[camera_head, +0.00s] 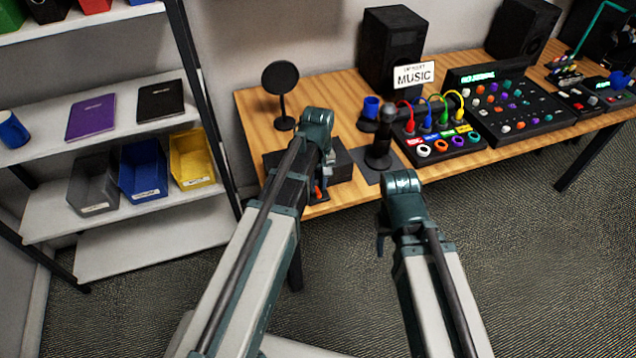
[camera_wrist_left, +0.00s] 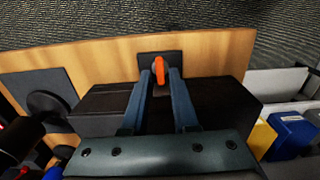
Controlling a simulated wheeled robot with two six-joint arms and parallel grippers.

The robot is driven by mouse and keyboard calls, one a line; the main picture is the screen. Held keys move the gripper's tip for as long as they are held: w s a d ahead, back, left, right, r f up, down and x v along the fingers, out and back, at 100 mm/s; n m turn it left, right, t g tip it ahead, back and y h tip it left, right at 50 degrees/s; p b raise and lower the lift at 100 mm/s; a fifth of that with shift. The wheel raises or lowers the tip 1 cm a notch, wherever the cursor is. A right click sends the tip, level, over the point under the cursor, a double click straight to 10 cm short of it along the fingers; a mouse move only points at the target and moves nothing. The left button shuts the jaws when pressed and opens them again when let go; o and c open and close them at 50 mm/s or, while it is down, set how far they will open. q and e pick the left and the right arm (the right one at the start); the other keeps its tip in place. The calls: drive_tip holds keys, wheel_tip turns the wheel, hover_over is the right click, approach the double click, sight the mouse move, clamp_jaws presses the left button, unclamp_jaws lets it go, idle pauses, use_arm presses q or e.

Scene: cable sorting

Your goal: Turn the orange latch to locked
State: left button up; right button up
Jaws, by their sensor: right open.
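The orange latch (camera_wrist_left: 158,71) stands on a small dark plate (camera_wrist_left: 182,61) at the table's edge, in front of a black box (camera_wrist_left: 225,102). In the left wrist view its handle points nearly straight along the fingers. My left gripper (camera_wrist_left: 160,76) has its fingertips on either side of the latch; whether they press on it I cannot tell. In the head view the left gripper (camera_head: 322,188) reaches down at the table's front left, and a bit of orange shows beside it. My right gripper (camera_head: 381,240) is open and empty, in front of the table edge.
A black stand with a round disc (camera_head: 281,80) stands behind the box. A dark upright handle (camera_head: 380,150) on a mat is to the right. A panel with coloured cables (camera_head: 440,150) and a mixer (camera_head: 515,115) lie further right. A shelf (camera_head: 110,125) with bins is at left.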

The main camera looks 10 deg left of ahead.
sight(319, 193)
use_arm(q)
wheel_tip(319, 193, up, 12)
drive_tip(key=p, duration=1)
drive_tip(key=shift+f+p, duration=0.2)
drive_tip(key=shift+p, duration=0.15)
drive_tip(key=s+d+m, duration=0.5)
drive_tip(key=s, duration=0.2)
drive_tip(key=s+d+m+y, duration=0.1)
drive_tip(key=s+d+m, duration=0.4)
drive_tip(key=s, duration=0.3)
drive_tip(key=shift+s+m, duration=0.15)
drive_tip(key=shift+m, duration=0.25)
